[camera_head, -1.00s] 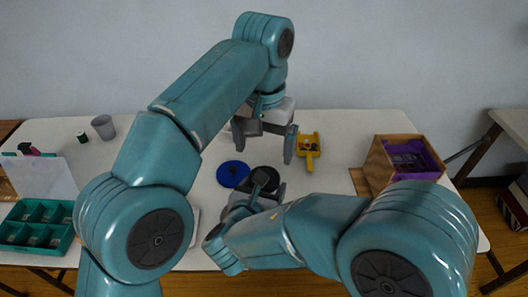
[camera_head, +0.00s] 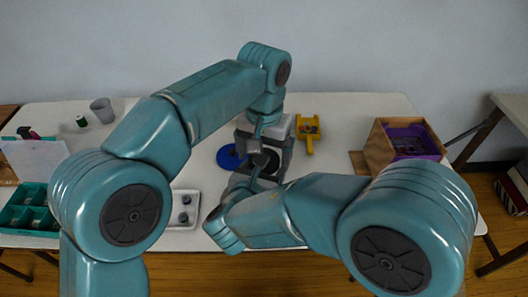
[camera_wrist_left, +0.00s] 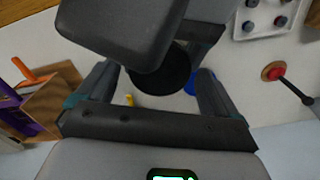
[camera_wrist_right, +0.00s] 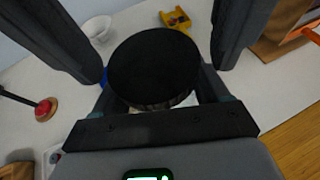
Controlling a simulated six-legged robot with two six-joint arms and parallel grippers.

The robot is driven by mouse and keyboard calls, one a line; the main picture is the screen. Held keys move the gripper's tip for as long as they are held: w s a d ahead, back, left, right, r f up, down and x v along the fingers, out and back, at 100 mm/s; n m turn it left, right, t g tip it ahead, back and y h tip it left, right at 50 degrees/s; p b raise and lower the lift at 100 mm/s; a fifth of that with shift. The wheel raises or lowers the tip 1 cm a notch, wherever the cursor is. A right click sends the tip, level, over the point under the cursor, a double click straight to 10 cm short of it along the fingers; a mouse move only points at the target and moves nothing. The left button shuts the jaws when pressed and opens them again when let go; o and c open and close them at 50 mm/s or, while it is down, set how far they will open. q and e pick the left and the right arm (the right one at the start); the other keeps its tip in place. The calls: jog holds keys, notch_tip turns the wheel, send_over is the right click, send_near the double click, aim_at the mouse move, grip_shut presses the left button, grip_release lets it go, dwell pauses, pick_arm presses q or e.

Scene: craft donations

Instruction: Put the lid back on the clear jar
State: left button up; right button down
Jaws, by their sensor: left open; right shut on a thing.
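A round black lid (camera_wrist_right: 155,65) shows from above in the right wrist view, with a strip of the clear jar (camera_wrist_right: 165,104) just below its near edge. The lid appears to sit over the jar; whether it is fully seated cannot be told. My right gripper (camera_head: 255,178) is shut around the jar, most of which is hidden. My left gripper (camera_head: 264,142) is open, its fingers apart above the lid and pointing down. The lid (camera_wrist_left: 163,75) also shows between the left fingers in the left wrist view, partly covered by a dark arm part.
A blue disc (camera_head: 228,157) lies close on the left of the grippers. A yellow toy (camera_head: 307,129) and a wooden box with purple inside (camera_head: 378,148) stand on the right. A grey cup (camera_head: 101,110), white tray (camera_head: 175,222) and green compartment tray (camera_head: 15,215) are on the left.

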pick_arm(q)
jog(key=c, duration=1.1)
jog(key=o, duration=1.2)
jog(key=shift+r, duration=2.2)
